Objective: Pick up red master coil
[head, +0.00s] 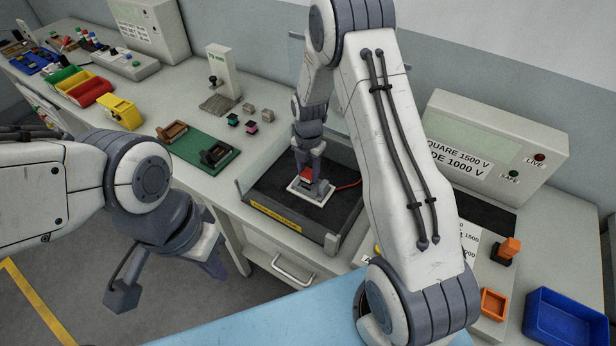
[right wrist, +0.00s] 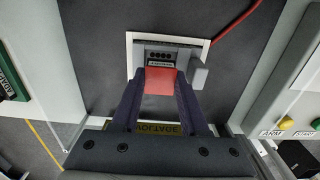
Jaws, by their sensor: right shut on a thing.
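The red master coil (head: 306,174) is a small red block at a grey fixture on a white plate (head: 299,188), inside the dark tray. In the right wrist view the red coil (right wrist: 160,80) sits between my two dark fingers, against the grey fixture (right wrist: 161,54) with a dark label. My right gripper (head: 312,182) points down and is shut on the coil; it also shows in the right wrist view (right wrist: 160,92). I cannot tell whether the coil is clear of the fixture. My left gripper (head: 167,284) is empty, its fingers wide apart, over the floor.
The dark tray (head: 333,238) has raised edges and clear panels. A red cable (head: 348,185) runs from the fixture. A green board (head: 192,150) lies to the left. A meter box (head: 490,140), an orange tray (head: 494,304) and a blue bin (head: 568,320) stand right.

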